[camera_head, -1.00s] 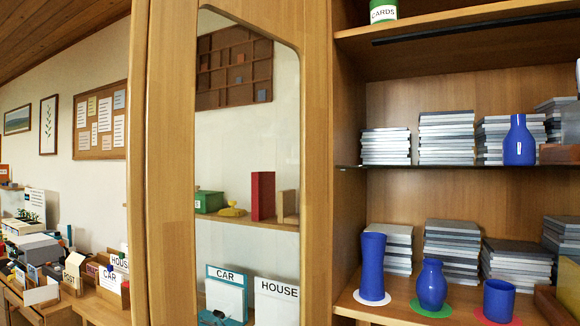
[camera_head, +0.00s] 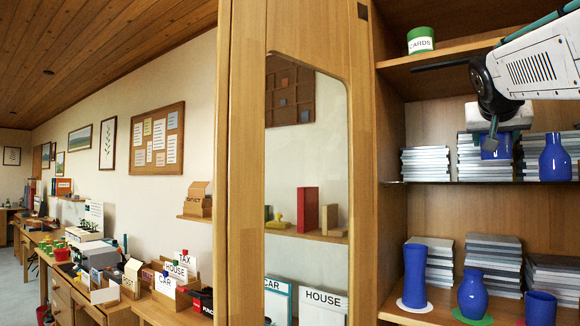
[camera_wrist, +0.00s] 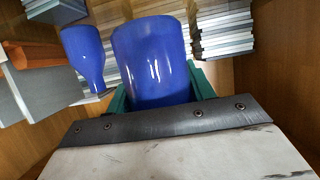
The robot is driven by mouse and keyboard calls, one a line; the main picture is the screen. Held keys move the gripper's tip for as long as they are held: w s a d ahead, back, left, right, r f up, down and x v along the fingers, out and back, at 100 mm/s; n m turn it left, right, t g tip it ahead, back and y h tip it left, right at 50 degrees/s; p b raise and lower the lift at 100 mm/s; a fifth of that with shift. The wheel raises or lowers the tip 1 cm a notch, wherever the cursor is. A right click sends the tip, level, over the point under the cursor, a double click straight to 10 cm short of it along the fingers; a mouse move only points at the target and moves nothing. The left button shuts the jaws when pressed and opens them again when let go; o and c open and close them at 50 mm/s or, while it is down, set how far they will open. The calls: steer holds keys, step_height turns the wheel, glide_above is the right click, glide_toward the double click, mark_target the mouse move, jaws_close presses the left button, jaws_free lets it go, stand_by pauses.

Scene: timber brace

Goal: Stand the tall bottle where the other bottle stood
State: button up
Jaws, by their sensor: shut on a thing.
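My gripper (camera_head: 493,136) is at the upper shelf, shut on a blue vessel (camera_head: 496,149). In the wrist view this blue vessel (camera_wrist: 152,62) fills the space between the green fingers; its full shape is partly hidden. A blue bottle with a narrow neck (camera_head: 555,160) stands on the upper shelf to the right of the gripper, and shows at the left of the wrist view (camera_wrist: 84,52), apart from the held vessel. On the lower shelf stand a tall blue vessel (camera_head: 414,278), a rounded blue vase (camera_head: 473,296) and a short blue cup (camera_head: 540,310).
The tall vessel stands on a white disc (camera_head: 401,304) and the vase on a green disc (camera_head: 458,315). Stacks of grey boards (camera_head: 425,163) line both shelves behind. A green CARDS tin (camera_head: 420,41) stands on the top shelf. The cabinet's upright (camera_head: 391,200) borders the left.

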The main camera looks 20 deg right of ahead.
steer(key=w+d, duration=0.3)
steer(key=w, duration=0.1)
steer(key=w+d, duration=0.2)
steer(key=shift+d+f, duration=0.3)
steer(key=shift+w+d+f, duration=0.15)
steer(key=shift+f, duration=1.65)
steer(key=o, duration=1.1)
steer(key=shift+f, duration=0.15)
